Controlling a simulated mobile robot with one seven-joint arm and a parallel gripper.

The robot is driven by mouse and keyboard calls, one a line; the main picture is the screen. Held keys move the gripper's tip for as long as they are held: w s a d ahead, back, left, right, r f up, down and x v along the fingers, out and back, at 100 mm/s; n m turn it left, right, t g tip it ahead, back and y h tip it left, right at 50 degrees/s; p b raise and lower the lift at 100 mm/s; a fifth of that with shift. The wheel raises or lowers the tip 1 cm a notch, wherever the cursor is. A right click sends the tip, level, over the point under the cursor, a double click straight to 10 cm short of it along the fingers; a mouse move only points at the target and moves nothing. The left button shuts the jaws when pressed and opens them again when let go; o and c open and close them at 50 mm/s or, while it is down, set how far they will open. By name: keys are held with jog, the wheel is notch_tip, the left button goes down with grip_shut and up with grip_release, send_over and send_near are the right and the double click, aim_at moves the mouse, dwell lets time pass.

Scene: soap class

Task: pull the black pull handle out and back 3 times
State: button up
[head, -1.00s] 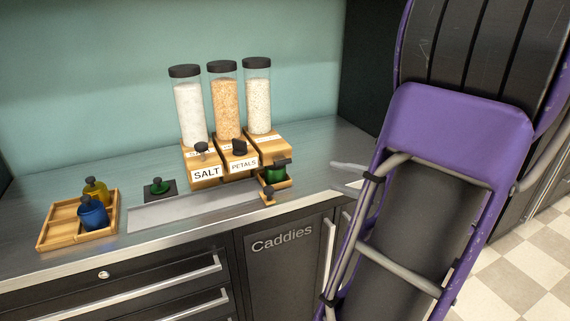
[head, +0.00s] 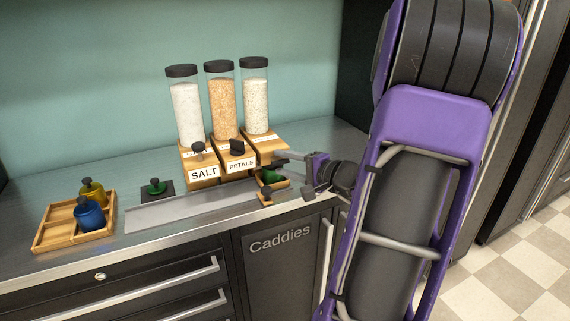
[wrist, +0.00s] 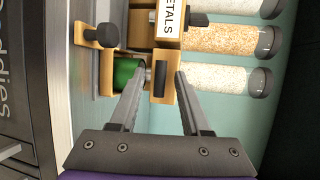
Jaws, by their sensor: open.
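The black pull handle (wrist: 160,79) stands on the wooden front of the third dispenser, right of the one labelled PETALS. In the wrist view it lies between the two fingertips of my open gripper (wrist: 163,75), with gaps on its sides; I cannot tell whether a finger touches it. In the head view my gripper (head: 282,169) comes in from the right at the dispenser's front, and the fingers largely hide the handle. A green jar (wrist: 127,70) sits in a small wooden holder below the dispenser, close to one fingertip.
The PETALS dispenser (head: 240,164) and SALT dispenser (head: 203,172) stand to the left with their own black handles. A wooden holder's black knob (wrist: 107,35) projects near my gripper. A wooden tray (head: 45,240) with blue and yellow bottles is at far left.

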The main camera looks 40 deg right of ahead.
grip_shut()
jog(key=shift+s+f, duration=0.1)
dwell(1.3)
